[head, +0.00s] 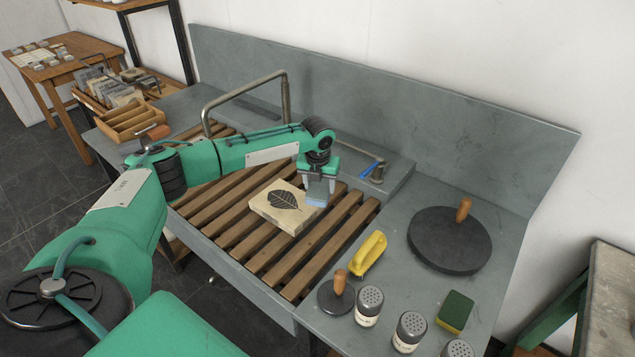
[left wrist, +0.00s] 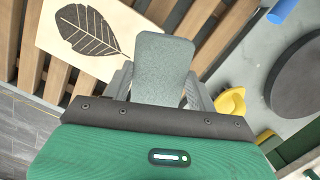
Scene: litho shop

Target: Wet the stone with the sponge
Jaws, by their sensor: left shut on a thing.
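The stone (head: 271,216) is a cream slab with a dark leaf drawn on its top. It lies flat on the wooden slats of the sink, and part of it shows in the left wrist view (left wrist: 116,55). My left gripper (head: 319,185) points down at the stone's right edge. It is shut on a grey-blue, speckled block that looks like a sponge (head: 318,199); its broad face shows in the left wrist view (left wrist: 163,68). The sponge overlaps the stone's right corner in the head view; I cannot tell whether they touch. My right gripper is out of view.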

